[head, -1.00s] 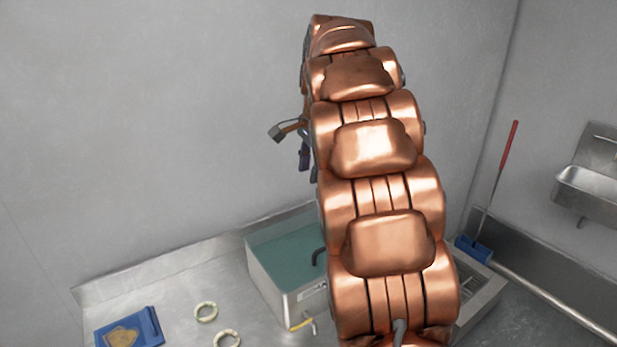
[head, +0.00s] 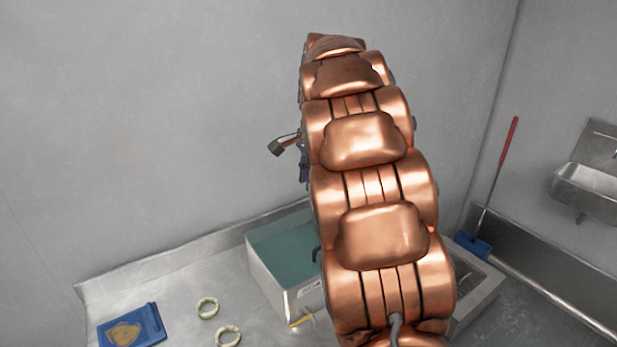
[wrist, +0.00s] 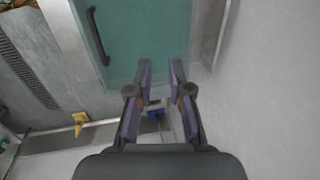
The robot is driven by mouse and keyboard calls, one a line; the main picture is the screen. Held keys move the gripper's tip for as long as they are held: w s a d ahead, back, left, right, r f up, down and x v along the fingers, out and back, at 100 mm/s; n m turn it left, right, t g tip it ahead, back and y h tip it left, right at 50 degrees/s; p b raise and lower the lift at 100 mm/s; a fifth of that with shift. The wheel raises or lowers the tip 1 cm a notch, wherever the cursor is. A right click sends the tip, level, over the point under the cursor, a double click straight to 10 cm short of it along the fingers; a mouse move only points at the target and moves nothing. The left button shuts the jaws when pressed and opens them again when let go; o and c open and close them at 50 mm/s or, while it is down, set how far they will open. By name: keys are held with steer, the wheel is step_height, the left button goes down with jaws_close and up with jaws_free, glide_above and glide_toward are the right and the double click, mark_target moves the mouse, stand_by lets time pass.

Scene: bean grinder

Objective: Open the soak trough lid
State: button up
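The soak trough (head: 268,285) is a metal box on the counter, partly hidden behind my arm in the head view. Its teal lid (head: 280,250) lies flat and shut over the top. The dark bar handle (head: 316,255) is mostly hidden by my arm there. In the wrist view the lid (wrist: 145,40) fills the upper middle, with the handle (wrist: 95,35) near its left edge. My gripper (wrist: 160,70) is open and empty, its fingertips apart, to the lower right of the handle. In the head view only part of my gripper (head: 284,145) shows beside the arm, above the trough.
A yellow tap lever (head: 301,321) sits at the trough's front. Two pale rings (head: 207,308) and a blue tray with a brown patch (head: 124,334) lie on the counter to the left. A red-handled brush (head: 508,145) and a wall basin (head: 590,188) are at right.

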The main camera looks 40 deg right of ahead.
jaws_close()
stand_by(0.3)
steer(key=shift+o, duration=2.3)
jaws_free()
steer(key=v, duration=1.2)
steer(key=shift+c, duration=0.3)
